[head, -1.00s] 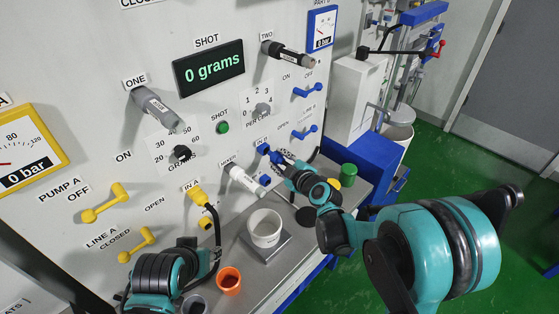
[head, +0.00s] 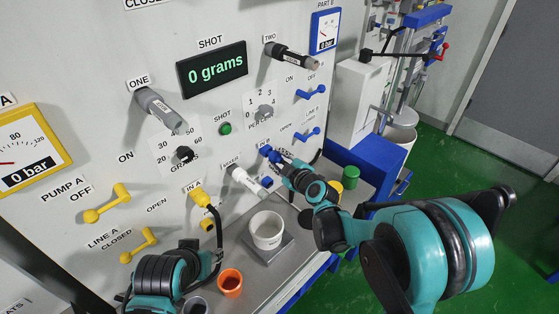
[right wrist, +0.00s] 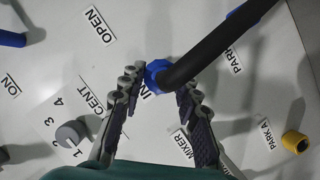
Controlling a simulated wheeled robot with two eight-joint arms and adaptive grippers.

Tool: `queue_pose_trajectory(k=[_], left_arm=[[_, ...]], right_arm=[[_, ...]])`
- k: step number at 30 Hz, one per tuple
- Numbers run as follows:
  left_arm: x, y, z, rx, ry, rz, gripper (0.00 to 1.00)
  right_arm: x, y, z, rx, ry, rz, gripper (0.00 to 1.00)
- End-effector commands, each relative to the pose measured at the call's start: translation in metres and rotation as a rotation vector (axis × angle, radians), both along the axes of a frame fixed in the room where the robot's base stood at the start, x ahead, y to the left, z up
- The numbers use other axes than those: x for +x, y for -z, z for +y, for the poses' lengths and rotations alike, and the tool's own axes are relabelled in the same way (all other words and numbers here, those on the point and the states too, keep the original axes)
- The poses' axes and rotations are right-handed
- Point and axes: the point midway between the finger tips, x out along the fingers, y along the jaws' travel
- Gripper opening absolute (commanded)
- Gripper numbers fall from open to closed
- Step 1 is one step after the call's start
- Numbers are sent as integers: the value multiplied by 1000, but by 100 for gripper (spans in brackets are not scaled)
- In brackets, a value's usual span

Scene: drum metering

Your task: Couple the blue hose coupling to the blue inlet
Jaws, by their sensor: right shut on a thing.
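The blue hose coupling (right wrist: 157,73), with a black hose running up and right, sits between the fingertips of my right gripper (right wrist: 155,88) in the right wrist view. The gripper is shut on it, close against the panel at the label starting with IN. In the head view my right gripper (head: 279,161) is at the blue inlet (head: 265,150). The fingers and coupling hide most of the inlet, so I cannot tell whether the coupling is seated. My left arm shows at the lower left, but its fingers are not visible.
A yellow coupling (head: 199,197) with a black hose is at IN A. The white mixer nozzle (head: 245,180) is left of my right gripper.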

Motion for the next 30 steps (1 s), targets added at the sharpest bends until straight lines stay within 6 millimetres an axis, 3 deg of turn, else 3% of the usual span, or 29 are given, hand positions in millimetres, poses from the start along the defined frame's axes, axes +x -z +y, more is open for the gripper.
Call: queue_pose_trajectory(k=[22,23,25,30], left_arm=[[0,2,0,0,0,0,40],[0,2,0,0,0,0,40],[0,2,0,0,0,0,40],[0,2,0,0,0,0,40]], right_arm=[[12,0,12,0,1,-1,0],[12,0,12,0,1,-1,37],[12,0,12,0,1,-1,55],[12,0,12,0,1,-1,56]])
